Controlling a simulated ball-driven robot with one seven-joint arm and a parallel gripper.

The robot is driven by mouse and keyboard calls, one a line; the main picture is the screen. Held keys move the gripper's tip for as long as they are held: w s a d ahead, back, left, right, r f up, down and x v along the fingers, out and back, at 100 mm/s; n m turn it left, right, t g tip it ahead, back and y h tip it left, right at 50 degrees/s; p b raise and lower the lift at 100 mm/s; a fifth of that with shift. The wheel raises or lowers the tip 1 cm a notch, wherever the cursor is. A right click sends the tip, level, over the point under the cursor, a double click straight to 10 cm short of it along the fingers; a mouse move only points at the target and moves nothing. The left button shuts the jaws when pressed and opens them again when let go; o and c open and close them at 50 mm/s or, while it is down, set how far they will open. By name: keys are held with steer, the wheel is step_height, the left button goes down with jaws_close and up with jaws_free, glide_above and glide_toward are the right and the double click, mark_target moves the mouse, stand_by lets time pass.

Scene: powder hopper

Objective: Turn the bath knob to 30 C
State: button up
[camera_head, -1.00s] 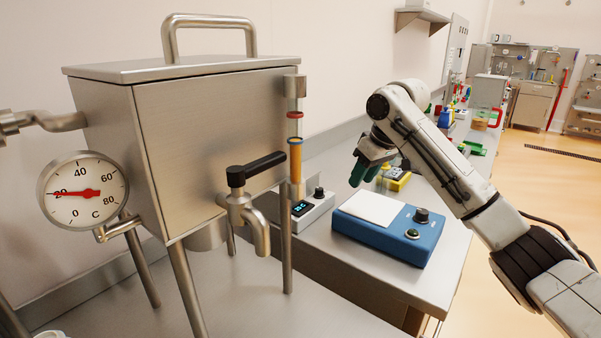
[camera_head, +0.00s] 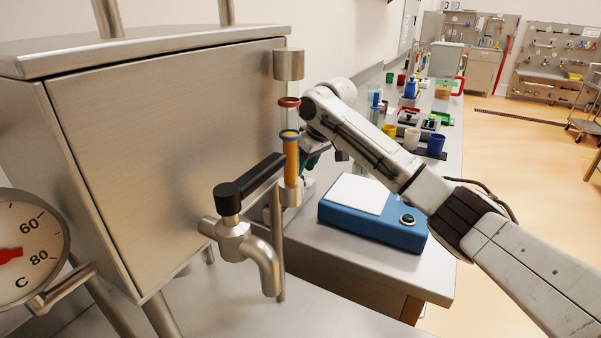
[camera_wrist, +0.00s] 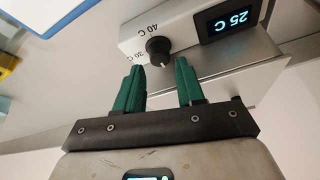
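The bath knob (camera_wrist: 158,50) is a small black round knob on a pale box (camera_wrist: 185,30) in the wrist view. Labels reading 30 C and 40 C are printed beside it, and a lit display (camera_wrist: 227,21) reads 25 C, upside down in this view. I cannot make out the knob's pointer. My gripper (camera_wrist: 158,68) has green fingers, open and empty, with tips just short of the knob, one to each side. In the head view my gripper (camera_head: 313,160) is partly hidden behind the sight tube, and the knob is hidden.
A steel hopper (camera_head: 170,130) with a black-handled tap (camera_head: 250,185) and an orange-filled sight tube (camera_head: 291,155) stands close by on the left. A dial gauge (camera_head: 25,245) is at far left. A blue device (camera_head: 375,220) sits to the right on the bench.

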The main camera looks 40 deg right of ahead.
steer(key=shift+x, duration=1.6)
jaws_close()
steer(key=shift+r, duration=0.1)
